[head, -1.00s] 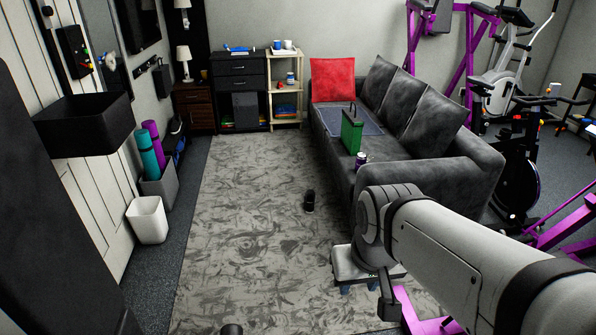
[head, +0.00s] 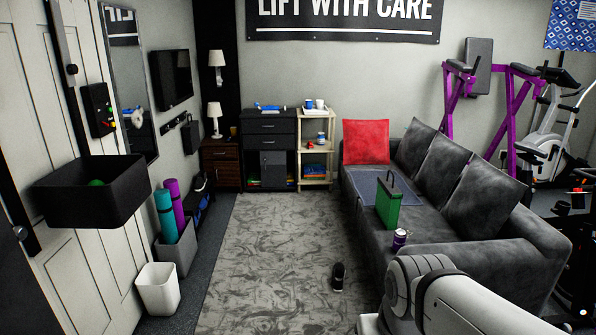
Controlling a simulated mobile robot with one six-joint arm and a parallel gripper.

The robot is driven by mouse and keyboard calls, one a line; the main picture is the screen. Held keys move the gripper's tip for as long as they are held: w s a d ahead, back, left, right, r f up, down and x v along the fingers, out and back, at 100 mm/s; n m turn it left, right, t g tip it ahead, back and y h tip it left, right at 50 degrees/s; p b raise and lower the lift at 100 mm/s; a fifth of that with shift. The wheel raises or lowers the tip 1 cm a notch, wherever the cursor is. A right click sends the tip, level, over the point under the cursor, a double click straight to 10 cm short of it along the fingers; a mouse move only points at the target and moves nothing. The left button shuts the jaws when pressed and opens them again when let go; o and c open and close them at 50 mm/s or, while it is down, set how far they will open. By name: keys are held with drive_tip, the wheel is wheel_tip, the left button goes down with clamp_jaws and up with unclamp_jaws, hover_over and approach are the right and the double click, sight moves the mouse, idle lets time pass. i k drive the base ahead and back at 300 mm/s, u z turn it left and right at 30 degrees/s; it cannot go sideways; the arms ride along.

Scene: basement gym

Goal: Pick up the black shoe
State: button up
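A black shoe (head: 338,277) with a lighter sole edge lies on the patterned grey rug (head: 262,255), left of the sofa's front end. Nothing covers it. My arm enters at the lower right of the head view, to the right of the shoe and nearer the camera. The end of my arm is cut off by the bottom edge, so my gripper is out of view.
The dark grey sofa (head: 520,240) on the right holds a red cushion (head: 366,142), a green bag (head: 388,207) and a purple can (head: 399,239). A white bin (head: 158,289) stands at the left wall. The rug around the shoe is clear.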

sight(339, 271)
drive_tip(key=z, duration=0.05)
drive_tip(key=i, duration=3.55)
